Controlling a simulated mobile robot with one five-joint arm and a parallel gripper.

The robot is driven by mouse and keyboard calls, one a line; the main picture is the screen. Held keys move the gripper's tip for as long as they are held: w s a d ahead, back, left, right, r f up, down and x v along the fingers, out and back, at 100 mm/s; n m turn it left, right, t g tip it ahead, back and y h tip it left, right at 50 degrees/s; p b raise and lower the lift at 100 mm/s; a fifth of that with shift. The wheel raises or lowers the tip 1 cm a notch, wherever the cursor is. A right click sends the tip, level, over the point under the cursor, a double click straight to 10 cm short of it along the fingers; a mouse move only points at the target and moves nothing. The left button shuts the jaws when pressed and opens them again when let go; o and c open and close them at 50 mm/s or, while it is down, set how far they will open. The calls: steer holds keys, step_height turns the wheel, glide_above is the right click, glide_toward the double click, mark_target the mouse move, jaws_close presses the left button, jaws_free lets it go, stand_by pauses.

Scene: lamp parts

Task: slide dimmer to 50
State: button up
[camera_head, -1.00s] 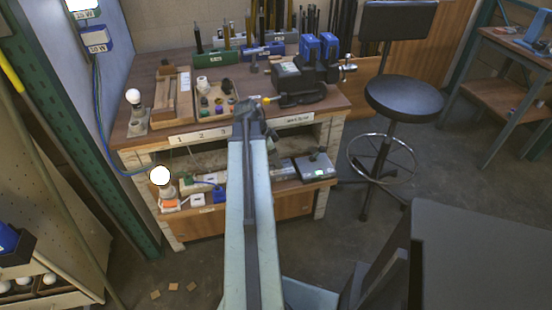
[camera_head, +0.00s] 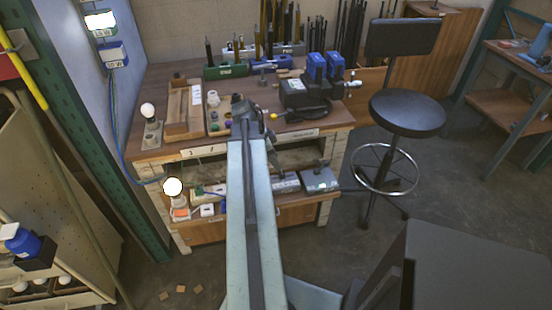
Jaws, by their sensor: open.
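My pale blue arm reaches up the middle of the view to the workbench (camera_head: 163,83). Its dark end, with my gripper (camera_head: 245,110), overlaps the front part of the bench top; the fingers are hard to make out. A grey box (camera_head: 320,180) with a small green light and another grey box (camera_head: 286,183) are on the lower shelf, right of the arm. I cannot tell which device is the dimmer, and no slider or value is readable. A lit round bulb (camera_head: 173,187) stands on the lower shelf at left.
A wooden tray (camera_head: 177,108) and a black device (camera_head: 305,97) stand on the bench, with tool racks behind. A wall-mounted blue unit (camera_head: 113,55) hangs at left, its cable running down.

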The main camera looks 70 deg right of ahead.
mark_target(281, 173)
steer(key=b+x, duration=0.7)
steer(key=shift+w+f, duration=0.1)
steer(key=shift+f, duration=0.4)
steer(key=shift+r, duration=0.15)
steer(key=shift+c, duration=0.3)
jaws_close()
stand_by(0.6)
